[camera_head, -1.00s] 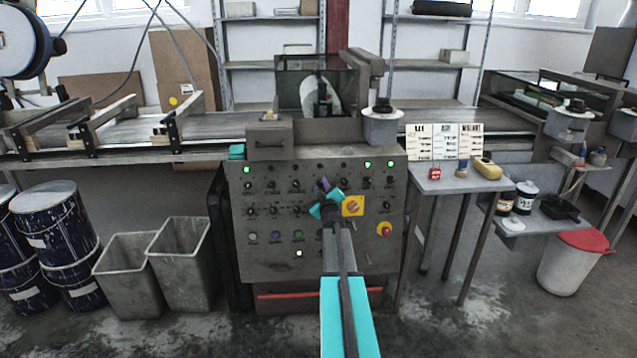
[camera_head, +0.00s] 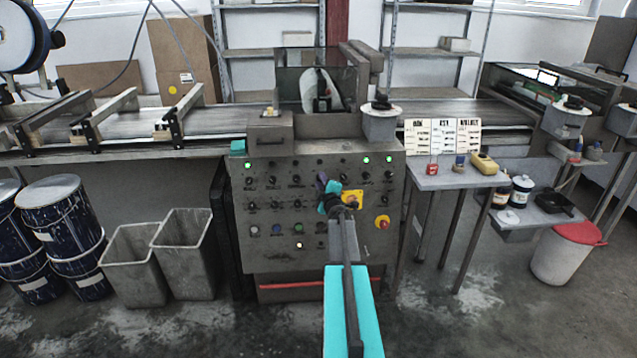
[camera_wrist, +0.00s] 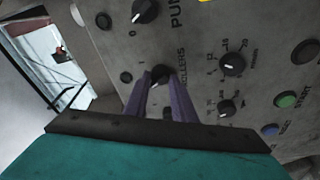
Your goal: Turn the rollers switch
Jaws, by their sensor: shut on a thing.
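The rollers switch (camera_wrist: 160,74) is a small dark round knob beside the printed word ROLLERS in the wrist view. My gripper (camera_wrist: 162,80) has its purple fingers on either side of this knob and is shut on it. In the head view, my gripper (camera_head: 322,181) is at the middle of the grey control panel (camera_head: 290,267), and it hides the rollers switch there. The knob's pointer angle cannot be read clearly.
Close by in the wrist view are a pump knob (camera_wrist: 145,11), two dial knobs (camera_wrist: 232,64) and a green button (camera_wrist: 287,100). In the head view, a yellow-backed switch (camera_head: 352,199) and a red button (camera_head: 382,222) are just right of my gripper.

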